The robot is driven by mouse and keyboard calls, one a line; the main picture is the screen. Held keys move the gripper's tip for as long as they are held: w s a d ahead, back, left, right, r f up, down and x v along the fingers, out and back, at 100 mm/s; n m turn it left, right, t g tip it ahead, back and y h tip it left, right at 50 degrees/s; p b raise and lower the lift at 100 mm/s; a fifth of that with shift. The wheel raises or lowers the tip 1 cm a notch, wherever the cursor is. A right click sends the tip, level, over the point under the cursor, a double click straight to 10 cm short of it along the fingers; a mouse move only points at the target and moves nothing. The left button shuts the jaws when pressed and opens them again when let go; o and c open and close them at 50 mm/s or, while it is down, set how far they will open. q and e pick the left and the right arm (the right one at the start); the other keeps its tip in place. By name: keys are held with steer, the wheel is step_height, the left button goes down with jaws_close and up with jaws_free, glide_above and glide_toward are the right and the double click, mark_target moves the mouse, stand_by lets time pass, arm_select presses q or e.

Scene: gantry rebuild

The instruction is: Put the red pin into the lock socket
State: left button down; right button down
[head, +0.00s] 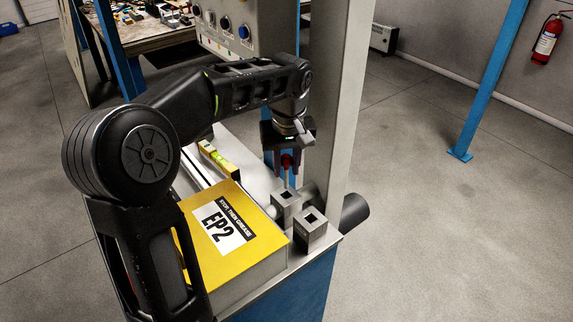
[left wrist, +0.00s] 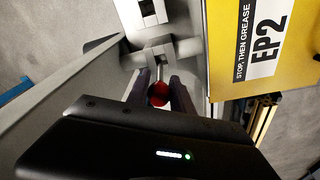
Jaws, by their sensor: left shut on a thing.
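The red pin (head: 287,161) has a round red head and a thin grey shaft pointing down. My left gripper (head: 286,166) is shut on its head, which also shows between the fingers in the left wrist view (left wrist: 158,93). Two grey blocks with square holes stand below, a farther socket block (head: 285,205) and a nearer socket block (head: 311,230). The pin's tip is close above the farther block in the head view. I cannot tell whether it touches the hole. Any marking that tells which is the lock socket is unreadable. My right gripper is out of view.
A yellow box (head: 248,236) marked EP2 lies left of the blocks. A yellow level (head: 219,160) lies behind it. A grey post (head: 337,90) rises right of my gripper. A control box (head: 238,26) with knobs hangs behind.

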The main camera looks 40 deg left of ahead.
mark_target(287, 181)
arm_select(q)
steer(key=shift+f+b, duration=0.35)
steer(key=shift+f, duration=0.05)
stand_by(1.2)
steer(key=shift+f+b, duration=1.4)
steer(key=shift+f, duration=0.45)
steer(key=shift+f, duration=0.15)
steer(key=shift+f+b, duration=0.7)
steer(key=shift+f, duration=0.05)
steer(key=shift+c, duration=2.4)
jaws_free()
